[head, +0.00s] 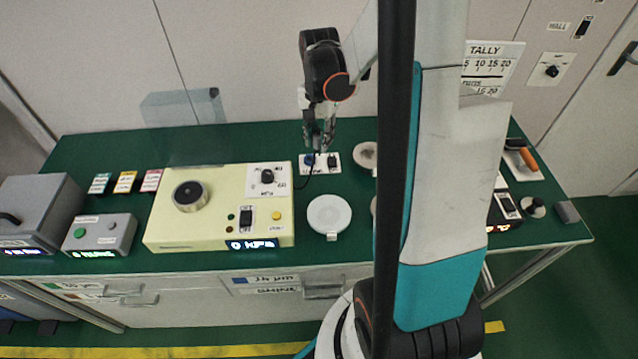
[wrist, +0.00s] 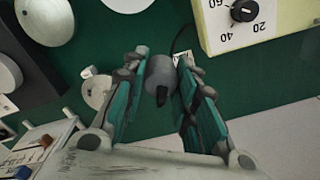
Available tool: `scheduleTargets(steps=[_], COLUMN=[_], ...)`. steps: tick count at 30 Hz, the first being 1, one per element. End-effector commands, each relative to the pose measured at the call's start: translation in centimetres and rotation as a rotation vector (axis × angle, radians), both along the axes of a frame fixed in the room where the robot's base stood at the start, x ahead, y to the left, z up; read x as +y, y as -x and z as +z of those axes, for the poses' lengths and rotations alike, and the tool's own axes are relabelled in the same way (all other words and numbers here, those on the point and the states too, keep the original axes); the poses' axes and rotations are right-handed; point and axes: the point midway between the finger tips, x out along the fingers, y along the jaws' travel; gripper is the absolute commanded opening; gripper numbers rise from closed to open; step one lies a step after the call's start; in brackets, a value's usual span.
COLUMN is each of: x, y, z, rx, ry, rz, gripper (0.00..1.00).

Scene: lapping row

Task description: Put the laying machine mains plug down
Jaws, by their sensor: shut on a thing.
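The mains plug (wrist: 160,76) is a grey rounded body with a dark end. It sits between the two teal-lined fingers of my gripper (wrist: 164,83) in the wrist view. A thin black cord (wrist: 181,40) runs from it toward the cream laying machine (wrist: 265,22). In the head view my gripper (head: 319,143) points down over the back of the bench, just above a white panel (head: 306,169) with a blue part and a dark part. The plug is not clear there. I cannot tell its exact height above the bench.
The cream machine (head: 167,232) stands left of my gripper on the green bench (head: 350,258). A round white dish (head: 330,213) lies in front, and another disc (head: 366,155) lies to the right. Bare green surface shows around the dish. My arm hides part of the bench's right side.

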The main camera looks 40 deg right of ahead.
Motion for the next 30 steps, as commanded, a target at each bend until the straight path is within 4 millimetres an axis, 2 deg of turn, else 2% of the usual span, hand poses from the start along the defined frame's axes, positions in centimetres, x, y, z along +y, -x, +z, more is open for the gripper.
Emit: scheduleTargets(steps=[1,3,12,16,23,30], x=[0.0,0.0,0.0,0.0,0.0,0.0], y=[0.0,-0.1,-0.1,-0.1,-0.1,-0.1], z=[-1.7,-3.5,-10.6,-12.5,-13.8,-17.1], rx=[0.0,0.0,0.0,0.0,0.0,0.0], ry=[0.0,0.0,0.0,0.0,0.0,0.0], rz=[0.001,0.001,0.003,0.003,0.003,0.004], gripper=[0.03,0.03,0.03,0.03,0.03,0.03])
